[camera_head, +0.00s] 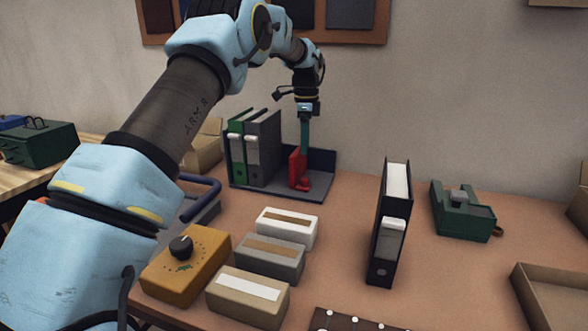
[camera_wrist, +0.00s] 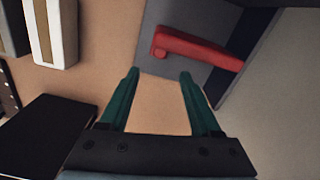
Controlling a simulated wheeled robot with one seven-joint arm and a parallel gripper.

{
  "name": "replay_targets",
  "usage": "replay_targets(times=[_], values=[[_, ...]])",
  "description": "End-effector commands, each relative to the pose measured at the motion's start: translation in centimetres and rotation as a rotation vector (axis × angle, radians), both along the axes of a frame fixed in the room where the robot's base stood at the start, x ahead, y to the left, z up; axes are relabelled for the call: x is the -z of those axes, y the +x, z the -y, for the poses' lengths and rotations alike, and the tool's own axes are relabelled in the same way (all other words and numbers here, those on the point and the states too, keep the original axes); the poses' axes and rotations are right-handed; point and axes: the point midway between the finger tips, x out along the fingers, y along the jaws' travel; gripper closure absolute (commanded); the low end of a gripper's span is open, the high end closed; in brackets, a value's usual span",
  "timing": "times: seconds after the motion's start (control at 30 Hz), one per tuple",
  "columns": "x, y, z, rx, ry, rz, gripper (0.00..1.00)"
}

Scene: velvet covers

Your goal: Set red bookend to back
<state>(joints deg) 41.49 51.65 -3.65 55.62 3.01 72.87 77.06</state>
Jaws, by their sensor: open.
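The red bookend (camera_head: 298,170) stands in a dark blue-grey holder (camera_head: 320,180) at the back of the table, right of the upright binders and apart from them. In the wrist view the red bookend (camera_wrist: 200,48) lies ahead of my fingertips, toward the upper right, over the grey holder floor (camera_wrist: 180,75). My gripper (camera_head: 304,148) hangs pointing down above and beside the bookend. In the wrist view my gripper (camera_wrist: 160,76) has its teal fingers spread with nothing between them. The bookend is not between the fingers.
Green (camera_head: 237,150) and grey (camera_head: 263,148) binders stand at the holder's left. A black binder (camera_head: 383,262) stands alone to the right, beside a green tape dispenser (camera_head: 463,214). Several small boxes, including a white one (camera_head: 287,224), lie in front. Table between holder and black binder is clear.

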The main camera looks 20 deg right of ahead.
Motion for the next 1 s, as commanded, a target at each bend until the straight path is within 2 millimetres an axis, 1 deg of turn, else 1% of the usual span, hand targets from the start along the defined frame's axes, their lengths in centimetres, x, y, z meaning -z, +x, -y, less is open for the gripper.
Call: replay_targets(times=[0.17,0.4,0.6,0.8,1.0], values=[[1.9,-0.1,0.0,0.004,0.003,-0.003,0.36],[6.3,0.0,-0.1,0.001,0.002,-0.003,0.36],[9.2,0.0,0.0,0.001,0.001,-0.001,0.36],[10.5,0.0,0.0,0.0,-0.001,0.001,0.36],[10.7,0.0,0.0,0.0,-0.001,0.0,0.36]])
